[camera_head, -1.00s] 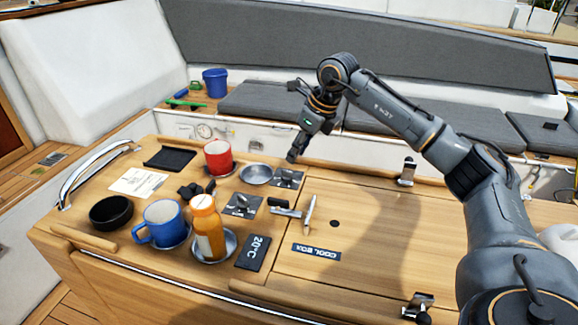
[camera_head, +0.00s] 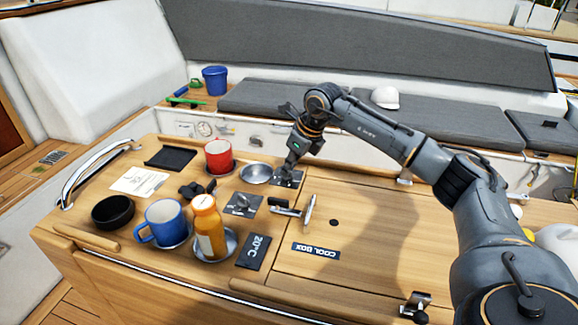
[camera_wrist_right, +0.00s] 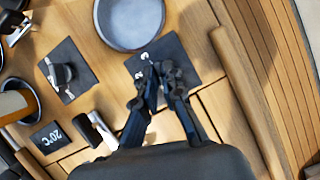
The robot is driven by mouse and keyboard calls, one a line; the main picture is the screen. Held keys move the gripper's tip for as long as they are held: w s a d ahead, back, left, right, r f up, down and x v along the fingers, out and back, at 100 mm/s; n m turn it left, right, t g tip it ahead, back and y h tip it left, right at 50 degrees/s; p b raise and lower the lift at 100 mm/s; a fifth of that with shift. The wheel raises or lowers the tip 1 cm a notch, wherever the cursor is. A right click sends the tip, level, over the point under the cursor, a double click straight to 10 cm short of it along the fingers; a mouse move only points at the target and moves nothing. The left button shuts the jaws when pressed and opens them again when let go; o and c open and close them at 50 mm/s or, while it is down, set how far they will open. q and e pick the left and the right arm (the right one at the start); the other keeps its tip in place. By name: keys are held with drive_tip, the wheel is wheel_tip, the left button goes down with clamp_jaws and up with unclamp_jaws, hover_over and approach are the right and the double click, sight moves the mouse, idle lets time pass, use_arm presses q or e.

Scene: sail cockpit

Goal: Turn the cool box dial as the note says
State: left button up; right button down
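My right gripper (camera_head: 289,170) points down over the far dark dial plate (camera_head: 293,183), beside the metal dish. In the right wrist view its fingertips (camera_wrist_right: 160,70) come close together over this plate (camera_wrist_right: 185,66) and hide its knob. I cannot tell whether they grip it. A second dark plate with a knob (camera_head: 242,203) lies nearer; its knob also shows in the wrist view (camera_wrist_right: 64,73). A white note (camera_head: 139,181) lies at the left, its writing too small to read. A dark display (camera_head: 253,251) reads 20°C. A COOL BOX label (camera_head: 316,251) is on the lid. My left gripper is out of view.
The metal dish (camera_head: 256,173) and red mug (camera_head: 218,156) are close to the gripper. A blue mug (camera_head: 164,222), orange bottle (camera_head: 206,225) and black bowl (camera_head: 112,211) stand nearer. A latch handle (camera_head: 309,212) sticks up. The lid (camera_head: 375,235) is mostly clear.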

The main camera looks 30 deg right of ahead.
drive_tip(key=shift+m, duration=0.4)
drive_tip(key=m+h, duration=0.1)
drive_tip(key=m, duration=0.1)
drive_tip(key=m+h+b, duration=0.1)
drive_tip(key=m, duration=0.1)
drive_tip(key=shift+a+t, duration=0.2)
drive_tip(key=shift+t, duration=0.1)
drive_tip(key=shift+m+h+b, duration=0.75)
drive_tip(key=shift+m+h, duration=0.15)
drive_tip(key=shift+m, duration=1.6)
drive_tip(key=c, duration=1.5)
unclamp_jaws()
drive_tip(key=shift+o, duration=0.2)
drive_tip(key=shift+r, duration=0.1)
drive_tip(key=v, duration=1.2)
drive_tip(key=shift+w, duration=0.25)
